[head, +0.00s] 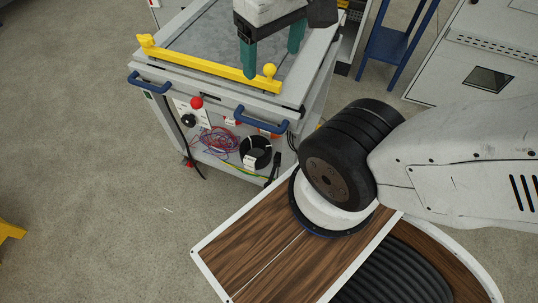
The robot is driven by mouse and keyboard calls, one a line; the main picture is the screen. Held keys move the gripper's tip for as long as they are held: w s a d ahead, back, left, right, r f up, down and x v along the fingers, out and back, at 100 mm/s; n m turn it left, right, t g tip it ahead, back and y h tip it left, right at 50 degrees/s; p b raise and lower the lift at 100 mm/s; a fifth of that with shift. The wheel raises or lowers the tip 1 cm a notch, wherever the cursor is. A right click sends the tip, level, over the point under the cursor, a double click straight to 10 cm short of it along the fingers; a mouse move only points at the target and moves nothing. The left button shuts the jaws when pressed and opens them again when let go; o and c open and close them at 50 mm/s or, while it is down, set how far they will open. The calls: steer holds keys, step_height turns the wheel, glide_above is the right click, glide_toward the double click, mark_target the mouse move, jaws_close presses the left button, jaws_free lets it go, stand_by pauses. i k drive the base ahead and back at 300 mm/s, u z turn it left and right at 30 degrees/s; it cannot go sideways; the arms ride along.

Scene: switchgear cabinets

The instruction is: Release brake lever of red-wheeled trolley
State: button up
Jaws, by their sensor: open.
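The trolley (318,82) has a grey top, a light frame and two blue handles on its near side. A small red part (188,163) shows low at its left, perhaps a wheel; the other wheels are hidden. A yellow bar (205,59) with a yellow knob at each end lies along the near top edge. I cannot tell whether it is the brake lever, and no other lever shows clearly. My gripper (273,63) has two teal fingers, apart and empty, above the trolley top near the bar's right end. I cannot tell its exact height or whether it touches.
The trolley front carries a red button (197,102) and a black knob (188,120). Cables (218,141) and a black coil (256,152) sit below. A blue stand (386,43) and a grey cabinet (470,55) stand at right. Floor at left is mostly clear.

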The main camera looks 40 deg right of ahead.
mark_target(268, 183)
steer(key=z, duration=0.05)
steer(key=k, duration=0.75)
steer(key=u, duration=1.1)
steer(key=k, duration=1.1)
steer(key=u, duration=1)
steer(key=i, duration=1.15)
steer(key=z, duration=1.05)
steer(key=i, duration=0.8)
steer(key=z, duration=0.9)
